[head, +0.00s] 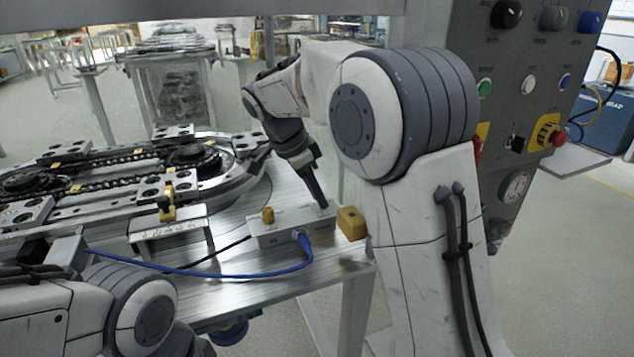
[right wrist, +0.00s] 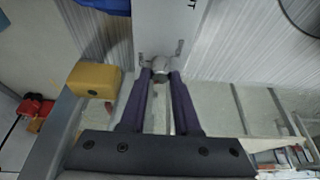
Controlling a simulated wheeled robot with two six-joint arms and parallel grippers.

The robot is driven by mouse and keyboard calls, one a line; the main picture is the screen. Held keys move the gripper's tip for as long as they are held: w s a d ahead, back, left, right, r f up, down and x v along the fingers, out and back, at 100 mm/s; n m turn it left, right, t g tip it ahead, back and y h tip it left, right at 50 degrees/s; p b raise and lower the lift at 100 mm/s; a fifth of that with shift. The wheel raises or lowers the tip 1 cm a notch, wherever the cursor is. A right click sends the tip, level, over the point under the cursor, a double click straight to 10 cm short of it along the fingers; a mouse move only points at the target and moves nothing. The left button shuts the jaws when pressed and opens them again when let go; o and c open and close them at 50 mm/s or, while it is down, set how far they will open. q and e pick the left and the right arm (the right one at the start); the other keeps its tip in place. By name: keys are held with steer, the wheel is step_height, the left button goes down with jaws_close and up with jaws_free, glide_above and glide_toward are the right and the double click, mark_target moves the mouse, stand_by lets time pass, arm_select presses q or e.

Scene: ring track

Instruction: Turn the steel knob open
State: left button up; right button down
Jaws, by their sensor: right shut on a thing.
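The steel knob (right wrist: 160,72) is a small round grey metal knob on a pale panel, between my right fingertips in the right wrist view. The panel is the top of a light grey control box (head: 270,237) on the metal table. My right gripper (head: 321,203) reaches down to the right end of this box, and its dark fingers hide most of the knob in the head view. In the right wrist view the gripper (right wrist: 161,75) is shut on the knob from both sides. Part of my left arm shows at lower left, but its gripper is out of view.
A yellow block (head: 351,223) stands right beside the box. A brass-coloured knob (head: 268,215) sits on the box's left part. A blue cable (head: 240,275) plugs into its front. The ring track (head: 120,180) fills the table's left; a control panel (head: 530,110) stands right.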

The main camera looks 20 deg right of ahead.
steer(key=shift+w+m+g+p, duration=0.1)
steer(key=shift+m+g+p, duration=0.4)
steer(key=shift+m+p, duration=0.65)
steer(key=shift+m, duration=0.25)
steer(key=c, duration=0.6)
jaws_free()
steer(key=shift+r, duration=0.1)
steer(key=shift+a+r, duration=0.2)
steer(key=shift+r, duration=0.15)
steer(key=v, duration=0.2)
steer(key=shift+w+a+r+p, duration=0.15)
steer(key=shift+a+r+p, duration=0.05)
steer(key=shift+a+p, duration=0.2)
steer(key=w+a+p, duration=0.1)
steer(key=a, duration=0.5)
steer(key=w+a+p, duration=0.1)
steer(key=a, duration=0.5)
steer(key=w+a+p, duration=0.1)
steer(key=a+p, duration=0.1)
steer(key=a, duration=0.5)
steer(key=shift+f, duration=0.2)
